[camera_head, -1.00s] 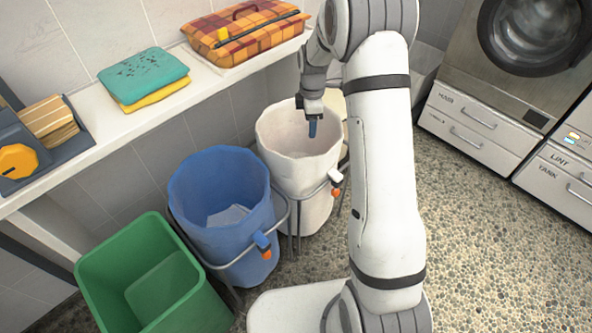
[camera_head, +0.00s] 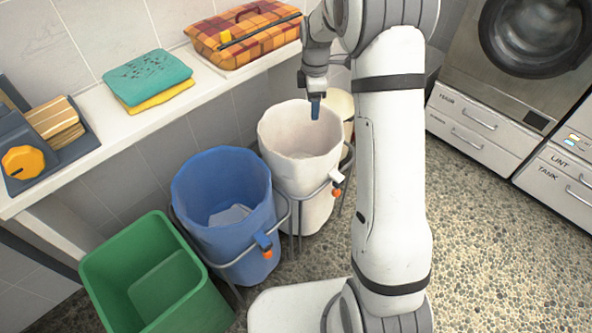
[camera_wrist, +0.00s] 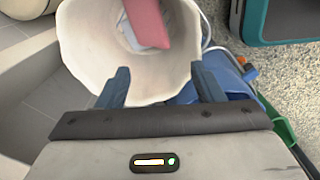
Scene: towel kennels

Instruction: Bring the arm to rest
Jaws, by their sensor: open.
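My gripper (camera_head: 315,106) is above the white bin (camera_head: 325,172), near its back rim in the head view. In the wrist view my gripper (camera_wrist: 162,88) has its two blue fingers spread apart with nothing between them. Beyond the fingers, the white bin (camera_wrist: 92,45) shows with a pink-red cloth (camera_wrist: 148,24) inside. My arm reaches up from the base and bends down over the bin.
A blue bin (camera_head: 262,210) holding something pale and a green bin (camera_head: 190,301) stand left of the white bin. A shelf (camera_head: 130,128) carries folded teal (camera_head: 147,77) and yellow towels and a plaid bag (camera_head: 245,42). Drawers (camera_head: 478,140) stand right; open floor lies before them.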

